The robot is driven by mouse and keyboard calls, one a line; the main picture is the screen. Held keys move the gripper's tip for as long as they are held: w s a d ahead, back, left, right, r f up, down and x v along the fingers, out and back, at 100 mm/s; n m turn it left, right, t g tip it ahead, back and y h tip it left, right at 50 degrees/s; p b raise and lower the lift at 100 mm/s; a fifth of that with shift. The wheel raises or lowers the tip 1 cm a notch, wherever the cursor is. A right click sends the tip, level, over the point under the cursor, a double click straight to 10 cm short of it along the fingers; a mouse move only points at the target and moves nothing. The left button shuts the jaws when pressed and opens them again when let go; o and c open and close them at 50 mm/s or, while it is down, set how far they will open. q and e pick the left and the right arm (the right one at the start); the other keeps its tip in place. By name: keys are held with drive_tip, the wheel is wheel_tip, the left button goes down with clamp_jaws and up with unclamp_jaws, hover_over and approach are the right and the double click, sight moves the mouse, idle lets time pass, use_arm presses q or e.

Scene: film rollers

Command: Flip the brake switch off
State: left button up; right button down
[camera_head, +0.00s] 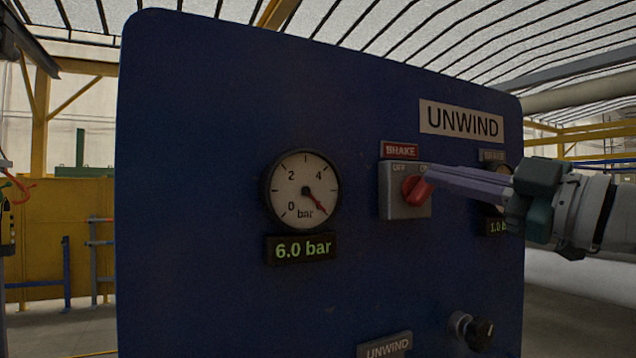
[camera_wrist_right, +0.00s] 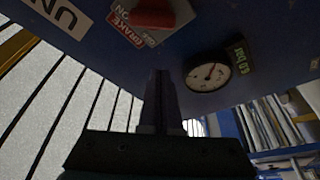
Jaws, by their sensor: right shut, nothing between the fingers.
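The brake switch is a red knob (camera_head: 414,191) on a grey plate (camera_head: 392,205) marked OFF at left and ON at right, under a red BRAKE label (camera_head: 400,151). The knob tilts up to the right, toward ON. My right gripper (camera_head: 430,172) comes in from the right, shut and empty, with its fingertips at the knob's upper right; I cannot tell if they touch it. In the right wrist view the shut fingers (camera_wrist_right: 160,75) point at the panel, and the red knob (camera_wrist_right: 155,14) shows beyond the tips. My left gripper is not in view.
The blue panel (camera_head: 200,170) carries an UNWIND sign (camera_head: 461,121), a round gauge (camera_head: 303,191) with a 6.0 bar display (camera_head: 301,248), and a black knob (camera_head: 480,333) lower right. My right gripper partly hides a second gauge and its display.

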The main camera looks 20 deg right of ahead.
sight(423, 190)
drive_tip(key=w+p, duration=0.2)
drive_tip(key=w, duration=0.1)
drive_tip(key=w+p, duration=0.1)
drive_tip(key=w, duration=0.1)
drive_tip(key=shift+w+d+f+p, duration=0.15)
drive_tip(key=shift+f+p, duration=0.15)
drive_tip(key=shift+p, duration=0.05)
drive_tip(key=shift+d+f, duration=0.45)
